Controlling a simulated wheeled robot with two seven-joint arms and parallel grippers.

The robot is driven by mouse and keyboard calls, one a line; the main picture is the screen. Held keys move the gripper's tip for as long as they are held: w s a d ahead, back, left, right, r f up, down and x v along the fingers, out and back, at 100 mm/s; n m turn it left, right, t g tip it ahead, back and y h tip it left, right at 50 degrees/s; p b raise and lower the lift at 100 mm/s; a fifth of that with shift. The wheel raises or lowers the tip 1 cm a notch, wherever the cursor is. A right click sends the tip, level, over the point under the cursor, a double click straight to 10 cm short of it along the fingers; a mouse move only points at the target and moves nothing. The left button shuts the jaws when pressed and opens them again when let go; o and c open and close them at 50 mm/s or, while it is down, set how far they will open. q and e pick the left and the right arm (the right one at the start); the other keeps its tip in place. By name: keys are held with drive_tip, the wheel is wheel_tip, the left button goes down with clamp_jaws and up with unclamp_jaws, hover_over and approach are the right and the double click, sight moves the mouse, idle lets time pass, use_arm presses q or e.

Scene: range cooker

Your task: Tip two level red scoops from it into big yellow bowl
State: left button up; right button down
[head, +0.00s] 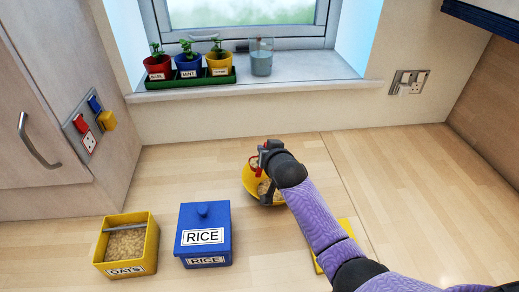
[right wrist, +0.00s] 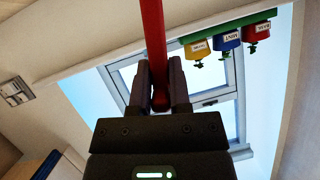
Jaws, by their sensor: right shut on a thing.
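The big yellow bowl (head: 247,183) stands on the counter, partly hidden by my right arm, with pale flakes in it. My right gripper (head: 266,152) is over the bowl's far side. It is shut on the red scoop (head: 254,167), whose red handle runs between the fingers in the right wrist view (right wrist: 153,40). The scoop's cup is mostly hidden, so I cannot tell whether it holds anything. A yellow box labelled OATS (head: 152,246) stands open at the front left, full of flakes, with a grey bar across it. My left gripper is not in view.
A lidded blue RICE box (head: 205,220) stands between the oats box and the bowl. A yellow thing (head: 347,232) lies partly under my right arm. Potted herbs (head: 189,68) and a glass jug (head: 261,60) stand on the windowsill. Counter at right is clear.

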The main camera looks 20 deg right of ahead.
drive_tip(key=d+f+m+b, duration=0.1)
drive_tip(key=d+m+y+b, duration=0.1)
drive_tip(key=d+b, duration=0.1)
drive_tip(key=s+d+f+m+t+y+b, duration=0.1)
drive_tip(key=d+b, duration=0.1)
drive_tip(key=shift+s+d+f, duration=0.1)
drive_tip(key=shift+f, duration=0.25)
idle(0.4)
idle(0.4)
drive_tip(key=m+b, duration=0.1)
drive_tip(key=b, duration=0.1)
drive_tip(key=d+f+y+b, duration=0.1)
drive_tip(key=shift+s+d+f+m+b, duration=0.1)
drive_tip(key=shift+s+d+m+b, duration=0.05)
drive_tip(key=shift+d+m+b, duration=0.2)
idle(0.4)
